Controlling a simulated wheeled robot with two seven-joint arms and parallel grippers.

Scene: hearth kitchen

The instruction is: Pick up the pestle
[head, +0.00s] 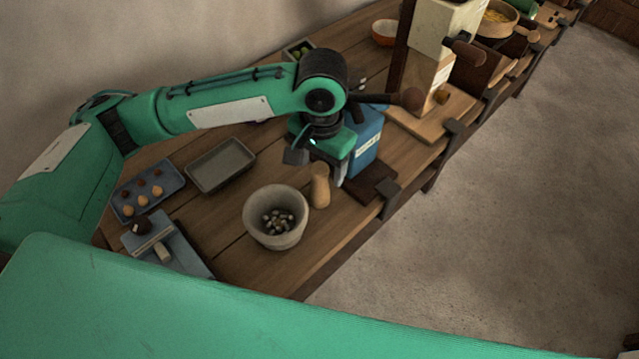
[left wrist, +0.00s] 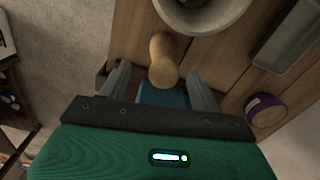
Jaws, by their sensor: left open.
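The pestle (head: 320,186) is a light wooden piece standing on the wooden counter just right of the grey mortar (head: 262,212). The mortar holds several small pale and dark pieces. My left gripper (head: 318,160) is above the pestle, pointing down. In the left wrist view the pestle (left wrist: 163,60) shows between the two spread fingers of the left gripper (left wrist: 160,82), with a gap on each side. The left gripper is open and empty. The mortar's rim (left wrist: 205,28) shows beyond the pestle there. My right gripper is not in view.
A blue box (head: 366,140) stands close behind the left gripper. A grey tray (head: 221,166), a blue tray with several small round things (head: 148,192) and a blue-grey board (head: 185,255) lie to the left. The counter's front edge runs close to the mortar.

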